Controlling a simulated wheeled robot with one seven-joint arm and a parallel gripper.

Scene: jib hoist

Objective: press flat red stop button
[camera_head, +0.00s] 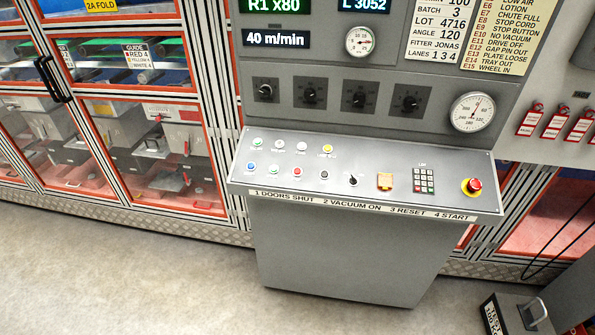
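A small flat red button (299,173) sits in the lower row of the sloped grey console panel (380,160). A light-coloured button (274,169) is on its left and a black one (324,175) on its right. A larger raised red mushroom button (472,186) on a yellow base stands at the panel's right end. The small button labels are too small to read. My gripper is not in view, and nothing covers the panel.
A black selector (352,180), an orange square control (385,181) and a keypad (424,181) lie between the two red buttons. Glazed orange-framed doors (160,150) stand to the left. A grey block with a handle (520,315) is at bottom right. The floor (130,275) at front left is clear.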

